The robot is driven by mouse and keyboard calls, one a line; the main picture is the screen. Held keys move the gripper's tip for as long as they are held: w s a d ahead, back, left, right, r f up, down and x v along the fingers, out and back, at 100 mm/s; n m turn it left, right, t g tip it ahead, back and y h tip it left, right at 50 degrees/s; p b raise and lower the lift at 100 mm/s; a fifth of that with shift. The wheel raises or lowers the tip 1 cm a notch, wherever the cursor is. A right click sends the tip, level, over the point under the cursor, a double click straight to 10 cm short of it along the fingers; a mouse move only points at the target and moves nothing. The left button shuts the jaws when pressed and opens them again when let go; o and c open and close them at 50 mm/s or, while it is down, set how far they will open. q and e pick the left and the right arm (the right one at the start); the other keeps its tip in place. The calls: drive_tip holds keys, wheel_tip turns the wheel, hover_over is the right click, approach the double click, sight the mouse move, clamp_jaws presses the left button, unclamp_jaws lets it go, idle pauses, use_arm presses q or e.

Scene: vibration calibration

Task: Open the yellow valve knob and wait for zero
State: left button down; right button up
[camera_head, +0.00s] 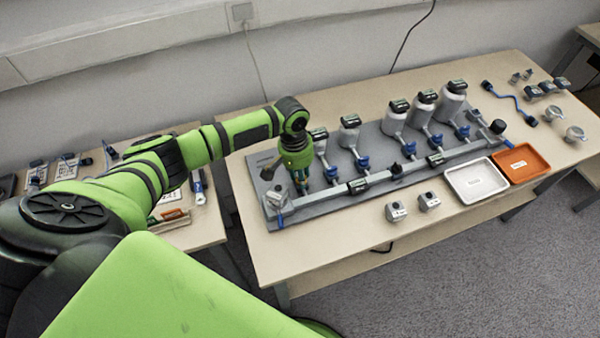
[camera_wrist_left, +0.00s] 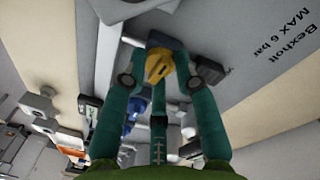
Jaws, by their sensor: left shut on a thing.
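The yellow valve knob (camera_wrist_left: 158,65) sits between the green fingers of my left gripper (camera_wrist_left: 160,85) in the left wrist view. My left gripper is shut on the knob. In the head view my left gripper (camera_head: 298,178) points down at the left end of the grey calibration board (camera_head: 330,206), and it hides most of the knob there. Several grey vessels with small dark displays, such as one grey vessel (camera_head: 394,122), stand along the board with blue valves (camera_head: 362,162) in front of them. My right gripper is not in view.
The board lies on a wooden table (camera_head: 300,245). A white tray (camera_head: 476,181) and an orange tray (camera_head: 522,163) lie on the right. Two small grey blocks (camera_head: 396,211) stand at the front edge. A blue hose (camera_head: 508,98) lies at the back right. A second table (camera_head: 190,235) stands at the left.

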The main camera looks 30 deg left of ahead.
use_arm(q)
drive_tip(key=m, duration=0.1)
drive_tip(key=m+p, duration=0.1)
drive_tip(key=m, duration=0.1)
drive_tip(key=shift+w+r, duration=0.15)
drive_tip(key=shift+w, duration=0.05)
drive_tip(key=m, duration=0.4)
drive_tip(key=shift+w+d+m+g+p, duration=0.1)
drive_tip(key=shift+m+g+p, duration=0.2)
drive_tip(key=shift+m, duration=0.1)
drive_tip(key=m, duration=0.4)
drive_tip(key=shift+d, duration=0.1)
drive_tip(key=shift+d+m+g+y, duration=0.15)
drive_tip(key=shift+m+g+y, duration=0.2)
drive_tip(key=shift+m, duration=2.15)
drive_tip(key=c, duration=1)
unclamp_jaws()
drive_tip(key=shift+o, duration=0.2)
drive_tip(key=shift+d, duration=0.1)
